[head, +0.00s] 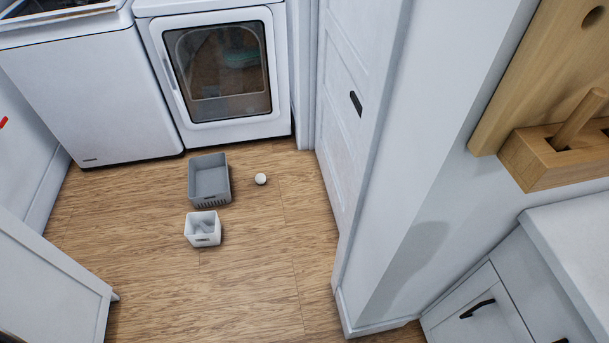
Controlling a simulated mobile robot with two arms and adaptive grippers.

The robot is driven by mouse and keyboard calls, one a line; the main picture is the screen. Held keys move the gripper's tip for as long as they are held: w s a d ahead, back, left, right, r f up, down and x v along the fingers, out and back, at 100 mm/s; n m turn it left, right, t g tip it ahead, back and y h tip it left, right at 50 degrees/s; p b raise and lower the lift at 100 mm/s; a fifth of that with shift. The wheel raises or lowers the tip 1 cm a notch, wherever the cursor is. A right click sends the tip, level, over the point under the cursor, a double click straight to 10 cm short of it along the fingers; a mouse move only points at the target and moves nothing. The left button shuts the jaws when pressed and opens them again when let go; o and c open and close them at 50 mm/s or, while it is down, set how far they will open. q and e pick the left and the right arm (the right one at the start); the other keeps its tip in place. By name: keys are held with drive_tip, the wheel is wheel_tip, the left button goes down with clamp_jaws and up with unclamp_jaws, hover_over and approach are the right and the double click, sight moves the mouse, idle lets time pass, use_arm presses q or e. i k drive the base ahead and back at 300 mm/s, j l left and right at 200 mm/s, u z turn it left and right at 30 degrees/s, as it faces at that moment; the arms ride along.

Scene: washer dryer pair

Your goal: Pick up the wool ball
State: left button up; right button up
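A small white ball (261,179), which looks like the wool ball, rests on the wooden floor in front of the dryer. It lies just right of a grey basket and apart from it. Neither of my grippers shows in the head view.
The grey basket (209,186) and a smaller white bin (203,229) with pale contents stand on the floor. Behind them are a white washer (95,85) and dryer (222,130). A white door (352,130) and wall stand to the right. The floor (250,290) in front is clear.

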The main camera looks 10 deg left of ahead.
sight(260, 178)
drive_tip(key=i+j+z, duration=0.15)
drive_tip(key=z, duration=0.15)
drive_tip(key=i+j+z, duration=0.1)
drive_tip(key=j+z, duration=0.25)
drive_tip(key=i+j+z, duration=0.1)
drive_tip(key=j+z, duration=0.55)
drive_tip(key=j, duration=0.1)
